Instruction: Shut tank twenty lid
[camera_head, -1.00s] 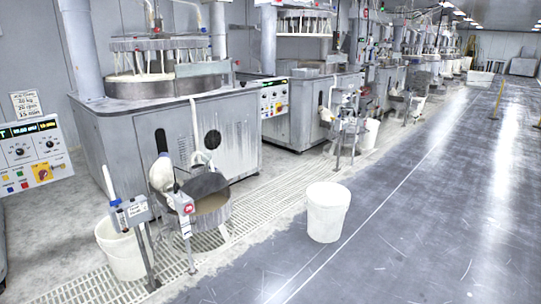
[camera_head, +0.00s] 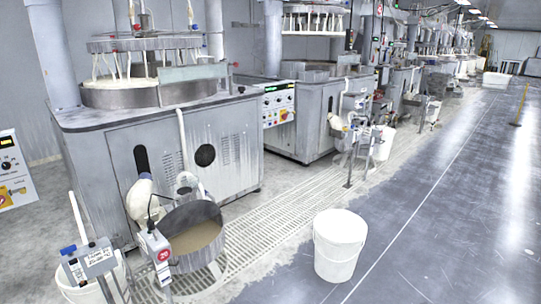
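Tank twenty (camera_head: 205,268) is a round metal tub on a stand in the lower left. A red round tag reading 20 (camera_head: 163,255) is on the post in front of it. Brownish liquid (camera_head: 197,238) shows inside, so at least the near part of the tank is uncovered. A dark grey surface (camera_head: 190,214) spans the far side of the opening; I cannot tell whether it is a lid part or the inner wall. A white pump-like housing (camera_head: 140,197) stands at its back left. Neither of my grippers is in view.
A white bucket (camera_head: 338,250) stands on the floor right of the tank. Another white bucket (camera_head: 78,290) is at the lower left, behind a sign post (camera_head: 92,262). A large polishing machine (camera_head: 165,150) stands behind the tank. The blue-grey aisle (camera_head: 440,210) at right is clear.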

